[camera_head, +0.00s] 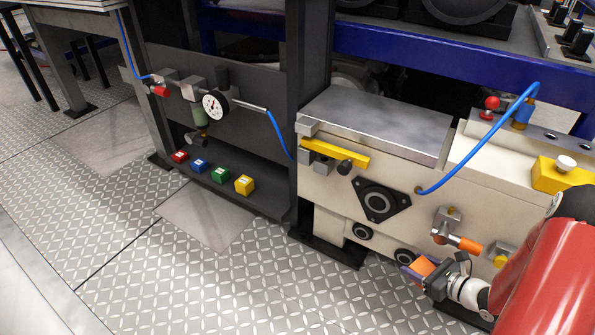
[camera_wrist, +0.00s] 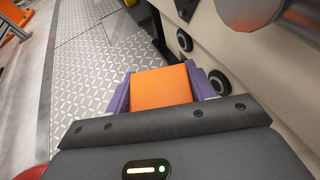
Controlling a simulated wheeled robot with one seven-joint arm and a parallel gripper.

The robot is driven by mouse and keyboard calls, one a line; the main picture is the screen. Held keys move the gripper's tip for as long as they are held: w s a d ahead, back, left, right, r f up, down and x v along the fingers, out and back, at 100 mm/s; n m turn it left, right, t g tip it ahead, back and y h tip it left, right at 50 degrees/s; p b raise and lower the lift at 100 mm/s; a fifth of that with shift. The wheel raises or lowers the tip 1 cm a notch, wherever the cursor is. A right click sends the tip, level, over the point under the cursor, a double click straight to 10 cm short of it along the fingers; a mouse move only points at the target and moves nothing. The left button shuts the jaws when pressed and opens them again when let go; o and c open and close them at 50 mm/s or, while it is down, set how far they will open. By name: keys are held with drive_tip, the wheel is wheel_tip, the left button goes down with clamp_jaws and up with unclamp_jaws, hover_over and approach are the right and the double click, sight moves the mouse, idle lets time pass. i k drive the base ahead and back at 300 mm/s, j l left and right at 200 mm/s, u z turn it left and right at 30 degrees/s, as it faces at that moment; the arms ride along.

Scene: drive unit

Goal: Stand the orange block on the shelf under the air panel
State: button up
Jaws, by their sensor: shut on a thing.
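The orange block (camera_head: 422,266) is held in my gripper (camera_head: 420,270) low at the right, in front of the cream machine. In the wrist view the orange block (camera_wrist: 161,87) sits between the two purple fingers of my gripper (camera_wrist: 162,85), which is shut on it. The shelf (camera_head: 215,186) is a dark ledge low under the air panel (camera_head: 230,95), left of centre. My gripper is well to the right of the shelf and apart from it. The air panel carries a round gauge (camera_head: 215,104) and a blue hose.
Red (camera_head: 180,156), blue (camera_head: 199,166), green (camera_head: 219,174) and yellow (camera_head: 244,185) blocks stand in a row on the shelf. A dark post (camera_head: 305,90) and the cream machine (camera_head: 330,195), with a yellow handle and orange-tipped lever (camera_head: 464,244), stand between. The patterned floor in front is clear.

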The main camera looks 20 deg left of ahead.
sight(270, 200)
drive_tip(key=j+z, duration=0.25)
drive_tip(key=z, duration=0.15)
drive_tip(key=j+z, duration=0.55)
drive_tip(key=z, duration=0.25)
drive_tip(key=k+j+z, duration=0.1)
drive_tip(key=j+z, duration=0.15)
drive_tip(key=z, duration=0.15)
drive_tip(key=k+j+z, duration=0.15)
drive_tip(key=k+j, duration=0.15)
drive_tip(key=j, duration=0.25)
drive_tip(key=k+j+z, duration=0.1)
drive_tip(key=k+j, duration=0.2)
drive_tip(key=j, duration=0.2)
drive_tip(key=k+j+z, duration=0.15)
drive_tip(key=k+j, duration=0.15)
drive_tip(key=j, duration=0.2)
drive_tip(key=k+j+z, duration=0.1)
drive_tip(key=k+j, duration=0.25)
drive_tip(key=j, duration=1.05)
drive_tip(key=k, duration=0.05)
